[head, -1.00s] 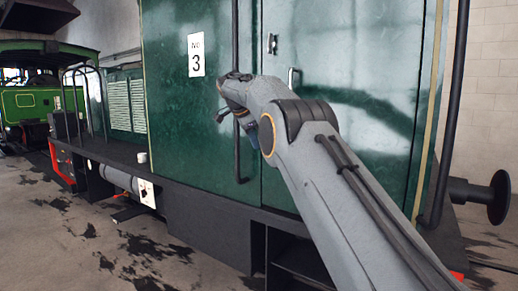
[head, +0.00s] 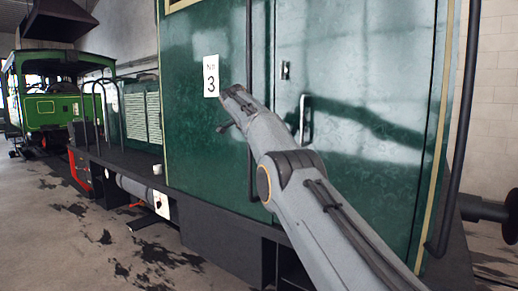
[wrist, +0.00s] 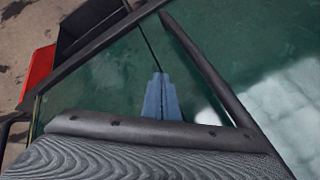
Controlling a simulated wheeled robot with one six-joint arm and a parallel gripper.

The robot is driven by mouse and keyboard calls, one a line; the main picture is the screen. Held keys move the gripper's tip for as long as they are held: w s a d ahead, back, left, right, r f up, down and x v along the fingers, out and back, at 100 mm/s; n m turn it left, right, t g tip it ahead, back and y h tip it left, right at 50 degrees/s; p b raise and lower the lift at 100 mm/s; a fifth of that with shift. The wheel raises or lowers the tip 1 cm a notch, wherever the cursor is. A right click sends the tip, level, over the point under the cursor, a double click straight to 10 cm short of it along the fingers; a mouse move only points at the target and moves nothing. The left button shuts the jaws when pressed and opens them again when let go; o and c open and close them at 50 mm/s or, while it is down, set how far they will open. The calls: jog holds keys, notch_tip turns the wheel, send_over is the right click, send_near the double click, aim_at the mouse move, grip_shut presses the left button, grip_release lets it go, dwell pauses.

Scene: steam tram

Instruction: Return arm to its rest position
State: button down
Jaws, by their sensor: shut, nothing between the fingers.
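My arm reaches up from the lower right in the head view, in front of the green tram body (head: 370,150). In the wrist view my gripper (wrist: 158,76) shows as two blue-grey fingers pressed together, with nothing between them. The fingers point along the green panel; the gap to it cannot be told.
A vertical dark handrail (head: 250,100) runs close behind my arm, and a door handle (head: 305,120) is to its right. A number 3 plate (head: 211,76) is at upper left. A buffer (head: 511,207) is at far right. Open floor (head: 80,235) lies at lower left.

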jog(key=shift+s+a+r+p, duration=0.1)
jog(key=shift+a+r+p, duration=0.25)
jog(key=shift+p, duration=0.65)
jog(key=shift+d, duration=0.1)
jog(key=s+d+f+n+g+y+b, duration=0.1)
jog(key=s+d+f+n, duration=0.4)
jog(key=s+f, duration=0.15)
jog(key=s+d+f+n+g+y+b, duration=0.1)
jog(key=s+d+f+n+g, duration=0.1)
jog(key=s+d+f+n, duration=0.55)
jog(key=s+f, duration=0.4)
jog(key=s, duration=0.8)
jog(key=s+d+f+n+g+y+b, duration=0.1)
jog(key=s+f, duration=0.4)
jog(key=s, duration=0.9)
jog(key=s+d+f+n, duration=0.2)
jog(key=s+f, duration=0.3)
jog(key=s, duration=0.8)
jog(key=shift+s+d+g+y+b, duration=0.2)
jog(key=shift+d+g+y+b, duration=0.1)
jog(key=shift+g+y+b, duration=0.1)
